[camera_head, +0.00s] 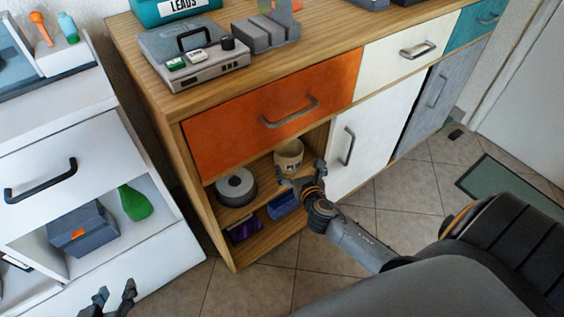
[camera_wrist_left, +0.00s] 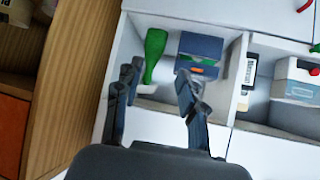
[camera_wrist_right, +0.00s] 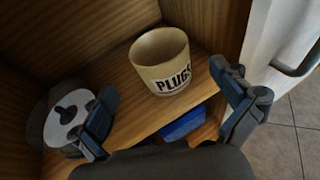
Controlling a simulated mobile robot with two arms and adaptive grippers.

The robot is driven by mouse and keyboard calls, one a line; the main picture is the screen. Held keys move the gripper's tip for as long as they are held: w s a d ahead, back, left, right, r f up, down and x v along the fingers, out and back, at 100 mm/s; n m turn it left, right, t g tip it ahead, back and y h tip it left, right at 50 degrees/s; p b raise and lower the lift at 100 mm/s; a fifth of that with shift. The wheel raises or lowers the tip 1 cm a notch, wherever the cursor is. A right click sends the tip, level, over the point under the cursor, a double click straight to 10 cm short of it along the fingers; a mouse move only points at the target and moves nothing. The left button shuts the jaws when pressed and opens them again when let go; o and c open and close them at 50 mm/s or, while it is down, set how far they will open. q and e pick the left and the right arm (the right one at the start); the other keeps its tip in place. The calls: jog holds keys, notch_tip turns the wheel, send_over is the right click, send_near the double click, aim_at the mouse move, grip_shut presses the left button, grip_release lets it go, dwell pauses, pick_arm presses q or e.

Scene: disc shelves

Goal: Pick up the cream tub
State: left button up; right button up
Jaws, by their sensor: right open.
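The cream tub (camera_head: 288,156), labelled PLUGS, stands upright on the upper shelf of the open compartment under the orange drawer. It also shows in the right wrist view (camera_wrist_right: 158,62), ahead of the jaws and between their lines. My right gripper (camera_head: 303,176) is open and empty in front of the tub; in the right wrist view its fingers (camera_wrist_right: 168,105) are spread wide, apart from the tub. My left gripper (camera_head: 110,298) is at the lower left of the head view, and its fingers (camera_wrist_left: 155,92) are apart and empty in the left wrist view.
A grey spool (camera_head: 236,187) stands left of the tub. A blue box (camera_head: 283,204) and a purple box (camera_head: 244,229) lie on the shelf below. The orange drawer (camera_head: 270,117) hangs above, and a white door (camera_head: 374,135) bounds the right. A white cabinet (camera_head: 150,265) stands at left.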

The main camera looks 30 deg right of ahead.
jog(key=b, duration=0.1)
send_near(288, 147)
jog(key=shift+a+r, duration=0.15)
jog(key=shift+r, duration=0.4)
jog(key=shift+a+r, duration=0.2)
jog(key=shift+r, duration=0.35)
jog(key=shift+w+d, duration=0.15)
jog(key=shift+w, duration=0.45)
jog(key=b+x, duration=0.2)
jog(key=x, duration=0.2)
jog(key=shift+w+r, duration=0.1)
jog(key=shift+r, duration=0.05)
jog(key=shift+w, duration=0.2)
jog(key=c, duration=1.4)
pick_arm(q)
jog(key=w+d+r+t+h, duration=0.1)
jog(key=w+r+t, duration=0.1)
jog(key=r+t, duration=0.2)
jog(key=w+d+r+t+h, duration=0.2)
jog(key=r+t, duration=0.3)
jog(key=r, duration=0.5)
jog(key=shift+w+d, duration=0.2)
jog(key=shift+w, duration=0.5)
pick_arm(e)
jog(key=shift+c, duration=0.6)
pick_arm(q)
jog(key=shift+f, duration=0.1)
pick_arm(e)
jog(key=shift+r, duration=0.15)
